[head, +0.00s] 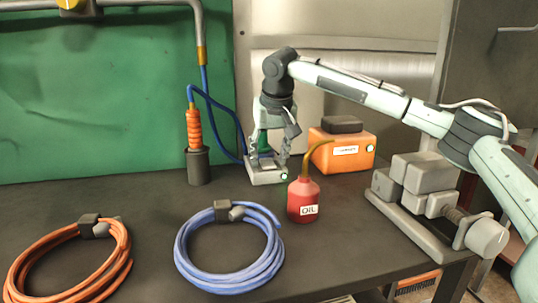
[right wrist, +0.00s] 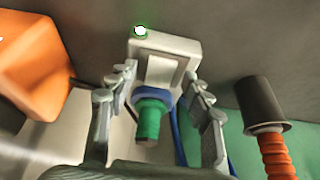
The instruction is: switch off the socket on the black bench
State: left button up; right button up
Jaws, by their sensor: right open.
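The socket (head: 266,175) is a small pale grey box on the black bench (head: 150,225), in front of the green sheet. A green light glows on its corner, also seen in the right wrist view on the socket (right wrist: 187,47). A pale rectangular panel, perhaps the switch (right wrist: 159,70), shows on its top. A green plug with a blue collar (right wrist: 149,117) is at the socket. My right gripper (head: 268,158) is open above the socket, pointing down, with its fingers on either side of the plug. Contact cannot be told. My left gripper is out of view.
A red oil can (head: 303,203) stands close in front right of the socket. An orange case (head: 342,152) is behind right, and a grey vise (head: 425,195) farther right. A grey cup (head: 198,168) stands left. Blue (head: 190,262) and orange (head: 30,270) coils lie in front.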

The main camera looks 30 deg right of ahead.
aim_at(270, 166)
grip_shut()
jog(key=shift+w+r+g, duration=0.15)
jog(key=shift+w+g, duration=0.15)
jog(key=shift+g, duration=0.3)
jog(key=shift+w+d+r+g+y, duration=0.15)
jog(key=shift+g+y, duration=0.25)
jog(key=shift+g, duration=0.3)
grip_release()
notch_tip(270, 166, up, 12)
jog(key=s, duration=0.1)
jog(key=shift+s+a, duration=0.2)
jog(key=shift+s, duration=0.1)
